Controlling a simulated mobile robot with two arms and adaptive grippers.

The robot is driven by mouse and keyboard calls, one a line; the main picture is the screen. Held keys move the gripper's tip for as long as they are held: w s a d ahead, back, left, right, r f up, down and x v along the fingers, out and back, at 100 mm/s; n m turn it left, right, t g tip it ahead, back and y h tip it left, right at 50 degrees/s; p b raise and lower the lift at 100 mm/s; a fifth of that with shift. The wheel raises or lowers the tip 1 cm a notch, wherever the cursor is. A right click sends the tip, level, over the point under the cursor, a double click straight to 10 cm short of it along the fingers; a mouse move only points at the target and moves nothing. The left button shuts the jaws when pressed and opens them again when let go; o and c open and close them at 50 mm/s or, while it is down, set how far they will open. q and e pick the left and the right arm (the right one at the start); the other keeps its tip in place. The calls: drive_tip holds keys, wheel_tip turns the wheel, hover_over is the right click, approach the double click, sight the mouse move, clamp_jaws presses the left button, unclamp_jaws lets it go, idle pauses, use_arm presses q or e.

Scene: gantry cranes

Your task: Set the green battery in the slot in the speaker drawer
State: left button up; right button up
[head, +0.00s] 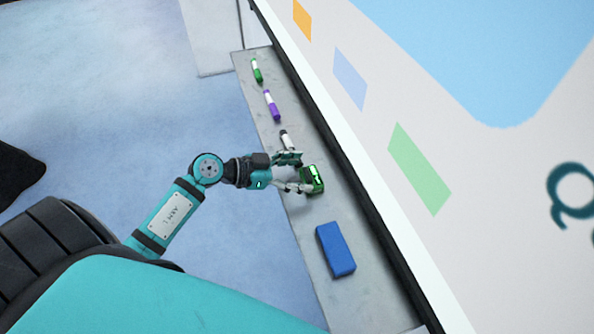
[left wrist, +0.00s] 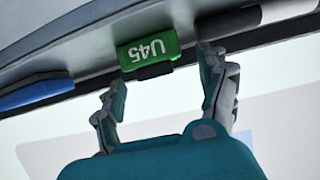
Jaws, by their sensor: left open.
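The green battery (head: 312,180) lies on the narrow grey ledge below the whiteboard. In the left wrist view the battery (left wrist: 150,48) shows a white "U45" label and a dark part along one side. My left gripper (head: 298,173) is open at the ledge, its fingers reaching toward the battery. In the left wrist view the open fingers (left wrist: 160,88) lie to either side of the battery, with gaps beside it. I cannot tell how far the fingertips reach along it. The speaker drawer and its slot are not in view. My right gripper is not in view.
The grey ledge (head: 325,215) also holds a blue block (head: 335,249), a purple marker (head: 271,105), a green marker (head: 257,71) and a black-and-white marker (head: 286,140) close to the gripper. The large board (head: 375,200) rises directly behind the ledge. Blue floor lies open to the left.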

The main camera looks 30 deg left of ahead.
use_arm(q)
drive_tip(key=shift+a+r, duration=0.1)
drive_tip(key=b+v, duration=0.2)
drive_tip(key=v, duration=1)
